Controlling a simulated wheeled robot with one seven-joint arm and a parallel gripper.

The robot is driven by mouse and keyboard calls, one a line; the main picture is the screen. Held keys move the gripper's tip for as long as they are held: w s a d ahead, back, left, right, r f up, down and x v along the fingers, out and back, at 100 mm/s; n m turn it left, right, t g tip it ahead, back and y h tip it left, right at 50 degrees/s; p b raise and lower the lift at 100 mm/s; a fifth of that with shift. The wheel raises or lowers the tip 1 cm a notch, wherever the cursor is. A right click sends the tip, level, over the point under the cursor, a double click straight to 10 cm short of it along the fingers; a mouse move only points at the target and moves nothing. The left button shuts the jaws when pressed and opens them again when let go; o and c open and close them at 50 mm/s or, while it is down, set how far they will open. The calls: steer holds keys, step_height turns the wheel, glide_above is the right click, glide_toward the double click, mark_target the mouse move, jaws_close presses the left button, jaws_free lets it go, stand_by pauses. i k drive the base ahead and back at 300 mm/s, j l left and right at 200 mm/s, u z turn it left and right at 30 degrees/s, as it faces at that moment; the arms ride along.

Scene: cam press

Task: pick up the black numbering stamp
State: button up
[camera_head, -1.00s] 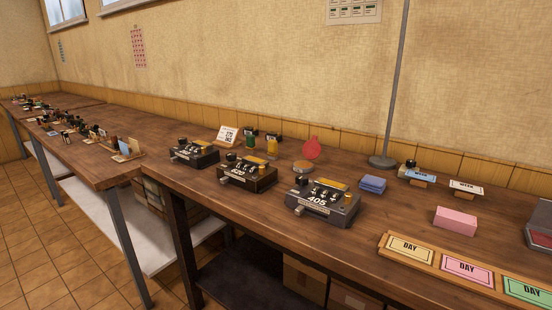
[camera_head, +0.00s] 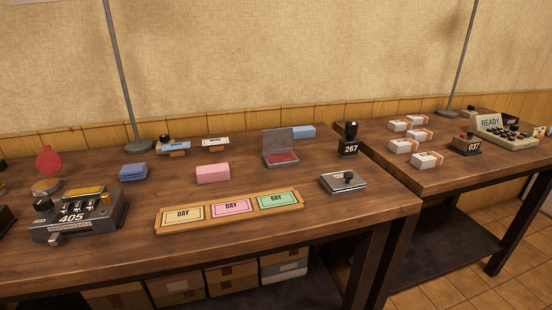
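A black upright stamp (camera_head: 349,138) with a round dark knob and the white number 267 on its front stands near the right end of the near table (camera_head: 330,222). It looks like the numbering stamp. It is upright, behind a flat grey metal piece with a small black knob (camera_head: 345,182) and right of an open ink pad (camera_head: 281,150) with a red pad. My gripper is not in view.
A numbering machine marked 405 (camera_head: 72,218) sits at left. A wooden tray (camera_head: 230,222) holds three DAY cards. Pink (camera_head: 213,174) and blue (camera_head: 133,172) stacks lie behind. The right table (camera_head: 425,181) holds banded bundles, a 037 device (camera_head: 467,146) and a READY machine (camera_head: 496,130).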

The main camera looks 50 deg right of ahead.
mark_target(347, 147)
steer(key=z, duration=1.3)
